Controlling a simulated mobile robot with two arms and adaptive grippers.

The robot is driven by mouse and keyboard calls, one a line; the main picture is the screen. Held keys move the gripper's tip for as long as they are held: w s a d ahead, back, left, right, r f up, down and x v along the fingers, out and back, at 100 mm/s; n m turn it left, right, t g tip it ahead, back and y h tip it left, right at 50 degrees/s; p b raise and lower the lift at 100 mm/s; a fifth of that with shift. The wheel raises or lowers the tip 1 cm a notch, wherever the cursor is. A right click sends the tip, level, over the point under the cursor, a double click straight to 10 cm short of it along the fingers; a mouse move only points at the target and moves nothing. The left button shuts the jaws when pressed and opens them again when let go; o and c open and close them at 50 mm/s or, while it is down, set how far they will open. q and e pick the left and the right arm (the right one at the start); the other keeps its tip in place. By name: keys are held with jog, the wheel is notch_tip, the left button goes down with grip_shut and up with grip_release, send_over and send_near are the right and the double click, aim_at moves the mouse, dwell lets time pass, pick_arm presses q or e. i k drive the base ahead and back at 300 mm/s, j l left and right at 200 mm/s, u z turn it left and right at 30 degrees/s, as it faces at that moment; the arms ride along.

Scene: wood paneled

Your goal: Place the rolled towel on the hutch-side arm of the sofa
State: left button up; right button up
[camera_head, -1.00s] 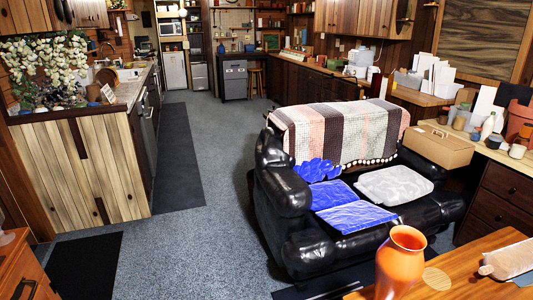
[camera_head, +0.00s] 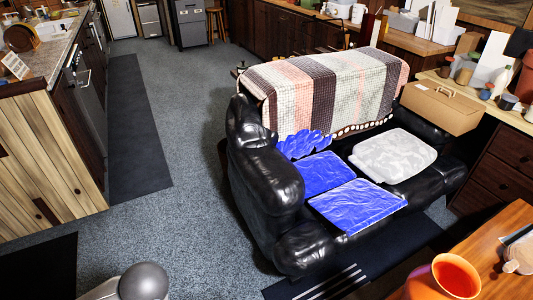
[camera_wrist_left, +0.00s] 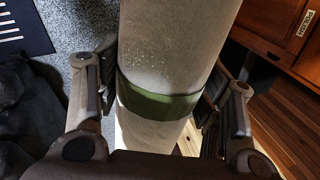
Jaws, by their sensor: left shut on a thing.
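My left gripper (camera_wrist_left: 160,95) is shut on the rolled towel (camera_wrist_left: 170,45), a thick pale grey-beige roll with a green band (camera_wrist_left: 158,100), seen in the left wrist view. The roll's ends lie outside that view. In the head view neither the held towel nor my gripper's fingers show; a grey rounded part of my arm is at the bottom left. The black sofa (camera_head: 310,245) stands in the middle. Its puffy left arm (camera_head: 265,185) is bare on top. Which arm faces a hutch I cannot tell. My right gripper is not in view.
A striped blanket (camera_head: 335,90) covers the sofa back. Blue cushions (camera_head: 355,205) and a grey cushion (camera_head: 393,158) lie on the seat. A brown box (camera_head: 440,107) sits at the sofa's right. An orange vase (camera_head: 455,277) stands front right. Carpet left of the sofa is clear.

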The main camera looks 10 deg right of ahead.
aim_at(279, 168)
jog(key=i+z, duration=0.15)
jog(key=i, duration=0.45)
jog(key=i+j+z, duration=0.2)
jog(key=i, duration=0.35)
jog(key=z, duration=1.45)
